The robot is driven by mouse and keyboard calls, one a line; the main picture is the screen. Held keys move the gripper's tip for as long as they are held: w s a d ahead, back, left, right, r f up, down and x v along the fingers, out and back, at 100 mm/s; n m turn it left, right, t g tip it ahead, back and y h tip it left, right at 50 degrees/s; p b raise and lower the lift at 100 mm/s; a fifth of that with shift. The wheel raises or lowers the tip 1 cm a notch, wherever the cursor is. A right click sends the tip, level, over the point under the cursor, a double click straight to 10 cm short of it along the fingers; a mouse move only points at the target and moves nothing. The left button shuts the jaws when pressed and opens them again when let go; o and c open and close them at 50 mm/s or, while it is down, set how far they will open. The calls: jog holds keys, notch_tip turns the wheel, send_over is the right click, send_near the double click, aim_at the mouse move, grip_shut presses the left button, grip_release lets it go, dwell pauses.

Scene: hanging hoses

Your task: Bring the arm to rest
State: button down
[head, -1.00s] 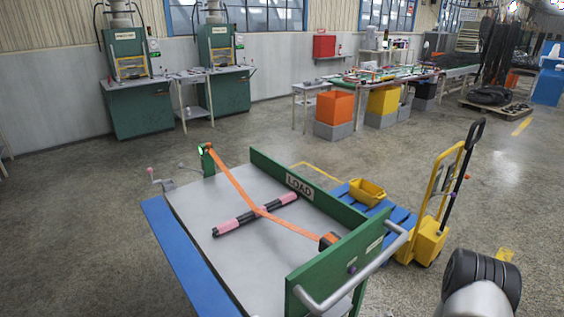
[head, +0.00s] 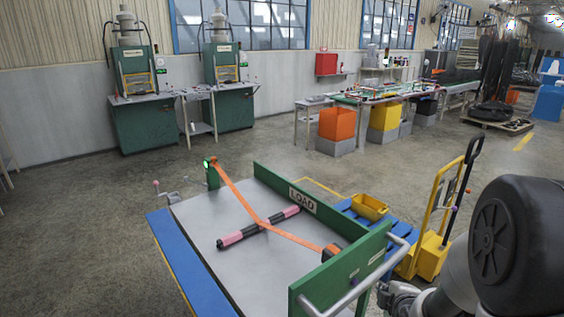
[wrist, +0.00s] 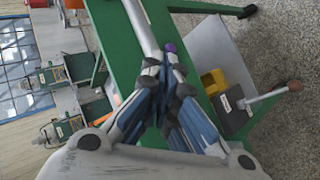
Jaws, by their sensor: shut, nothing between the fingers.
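My gripper (wrist: 166,62) is shut and empty in the wrist view, its fingertips together in front of the green cart frame and its grey handle bar. In the head view part of my gripper (head: 392,296) shows at the bottom edge, just right of the cart's near end. My dark arm joint fills the lower right there. A pink and black hose (head: 262,226) lies on the cart's grey deck (head: 205,213), apart from my gripper. An orange strap (head: 236,189) crosses over it.
The cart has a green LOAD board (head: 303,201) and a near green end board (head: 340,271) with a grey handle (head: 372,278). A yellow hand truck (head: 433,243) and yellow bin (head: 369,207) stand close on the right. Open floor lies behind.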

jog(key=s+a+r+m+g, duration=0.2)
jog(key=s+a+r+m, duration=0.15)
jog(key=s+r, duration=0.25)
jog(key=s+a+r+m+g, duration=0.1)
jog(key=s+a+r+m, duration=0.2)
jog(key=s+r+m, duration=0.25)
jog(key=s+a+r+m+g, duration=0.1)
jog(key=s+a+r+m, duration=0.1)
jog(key=s, duration=0.6)
jog(key=s+a+r+m+g+y, duration=0.1)
jog(key=s+a+r+m, duration=0.1)
jog(key=s, duration=0.7)
jog(key=shift+a+m+g, duration=0.3)
jog(key=shift+a+m, duration=0.5)
jog(key=shift+a, duration=0.2)
